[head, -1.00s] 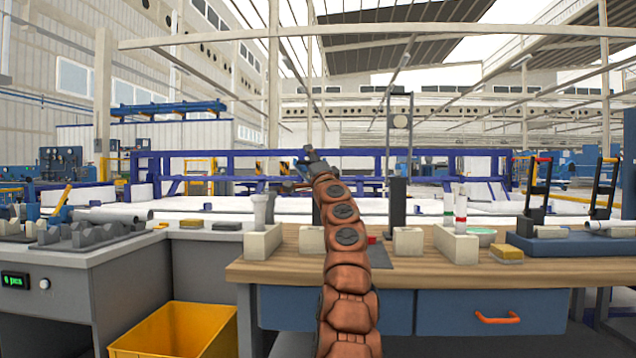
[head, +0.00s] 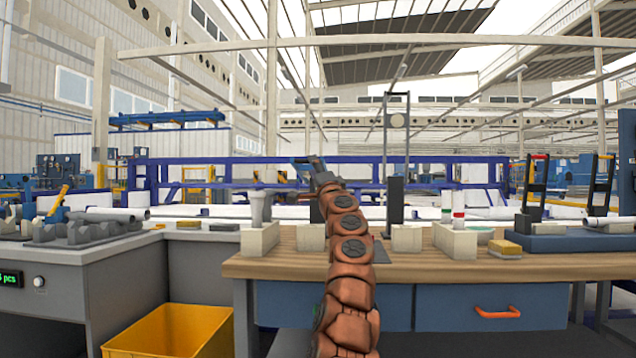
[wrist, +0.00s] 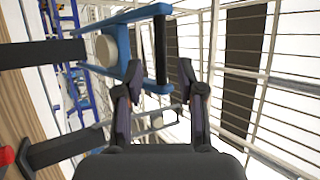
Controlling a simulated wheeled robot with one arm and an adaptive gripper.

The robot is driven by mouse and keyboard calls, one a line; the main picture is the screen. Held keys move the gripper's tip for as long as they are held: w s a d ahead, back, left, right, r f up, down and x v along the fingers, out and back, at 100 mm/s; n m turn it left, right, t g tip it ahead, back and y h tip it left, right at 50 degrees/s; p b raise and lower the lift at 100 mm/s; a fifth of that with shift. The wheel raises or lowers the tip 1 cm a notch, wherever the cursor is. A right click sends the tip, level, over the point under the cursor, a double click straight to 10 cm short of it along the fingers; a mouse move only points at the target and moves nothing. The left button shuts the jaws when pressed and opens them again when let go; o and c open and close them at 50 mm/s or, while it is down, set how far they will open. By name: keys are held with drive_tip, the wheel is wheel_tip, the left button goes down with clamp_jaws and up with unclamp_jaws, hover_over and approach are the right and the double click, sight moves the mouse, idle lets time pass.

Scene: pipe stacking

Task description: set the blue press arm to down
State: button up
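The blue press arm (wrist: 137,15) is a forked frame with a black crossbar handle (wrist: 160,50) and a pale disc (wrist: 105,50) at its root. The wrist view is rolled, with the ceiling to the right, and the arm appears raised there. Its dark post (wrist: 40,53) comes in from the left. My gripper (wrist: 162,88) is open, and one end of the handle and a blue side bar lie between or just ahead of its fingertips. Contact cannot be told. In the head view my gripper (head: 314,166) hides most of this press.
A second press with a raised grey frame (head: 397,100) stands to the right; its dark post also shows in the wrist view (wrist: 62,147). Pale blocks (head: 407,239) and a sponge (head: 505,248) sit on the wooden bench (head: 400,266). Two more upright handles stand at far right.

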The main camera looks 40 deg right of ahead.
drive_tip(key=shift+s+f, duration=0.35)
drive_tip(key=shift+f, duration=0.25)
drive_tip(key=shift+s+f, duration=0.3)
drive_tip(key=shift+f, duration=0.3)
